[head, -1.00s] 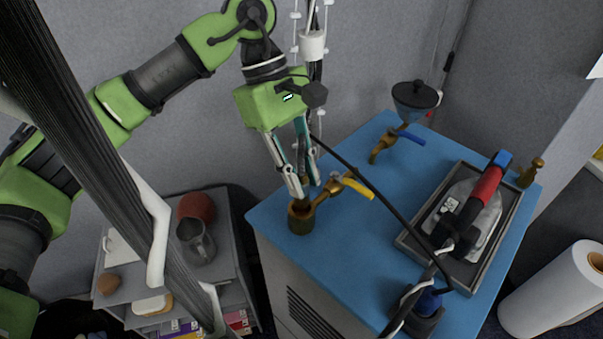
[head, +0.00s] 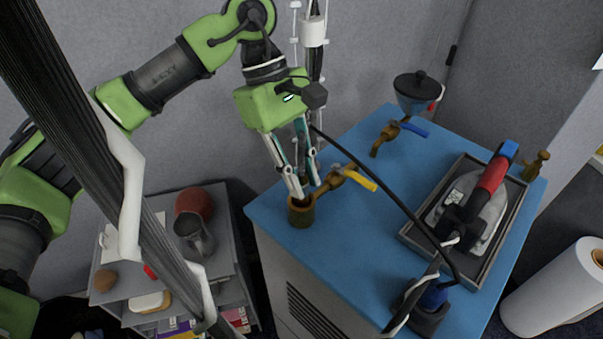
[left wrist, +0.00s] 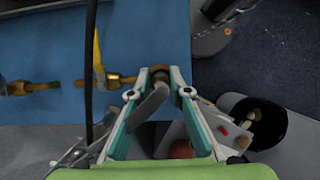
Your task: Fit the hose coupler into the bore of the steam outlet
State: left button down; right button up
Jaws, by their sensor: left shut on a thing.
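The steam outlet (head: 301,213) is an upright brass cup at the near left corner of the blue table top, joined to a brass valve with a yellow handle (head: 360,178). My left gripper (head: 306,190) is shut on the hose coupler, with its fingertips right at the cup's rim. In the left wrist view, a grey tubular piece, apparently the coupler (left wrist: 148,106), shows between the fingers (left wrist: 160,88), and brass of the outlet (left wrist: 160,73) shows just beyond the tips. The fingers hide the bore, so I cannot tell how deep the coupler sits.
A black hose (head: 375,185) slants across the blue table (head: 350,235). A tray (head: 488,248) with a red-handled iron (head: 475,210) stands to the right. A blue-handled valve (head: 390,136) and funnel (head: 415,95) are behind. A shelf with a jug (head: 194,238) stands lower left.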

pick_arm(q)
jog(key=shift+f+b, duration=0.9)
jog(key=shift+f, duration=0.1)
jog(key=c, duration=1.8)
grip_release()
jog(key=shift+r, duration=0.1)
jog(key=v, duration=1.2)
jog(key=shift+s, duration=0.1)
